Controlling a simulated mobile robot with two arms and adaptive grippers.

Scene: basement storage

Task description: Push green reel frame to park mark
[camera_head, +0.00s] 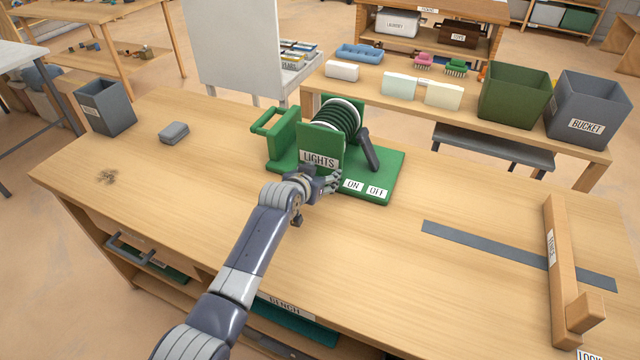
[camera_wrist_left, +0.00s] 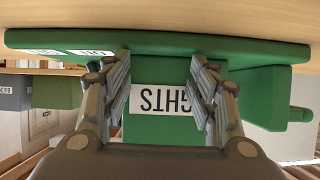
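The green reel frame (camera_head: 392,164) stands on the wooden bench, left of a flat dark grey strip (camera_head: 470,242) that may be the park mark. It has a LIGHTS panel, a coiled dark green hose or cable, a tilted dark lever and ON and OFF labels. My left gripper (camera_head: 332,183) is at the front of the frame, close to the LIGHTS panel. In the left wrist view its two fingers (camera_wrist_left: 160,98) are spread apart with the panel (camera_wrist_left: 158,74) upside down between and beyond them. I cannot tell whether they touch it. My right gripper is not in view.
A wooden bar (camera_head: 562,280) with an upright label crosses the strip near the bench's right end. A dark bin (camera_head: 105,105) and a small grey block (camera_head: 174,132) are at the left. Bench top between the frame and the bar is clear apart from the strip.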

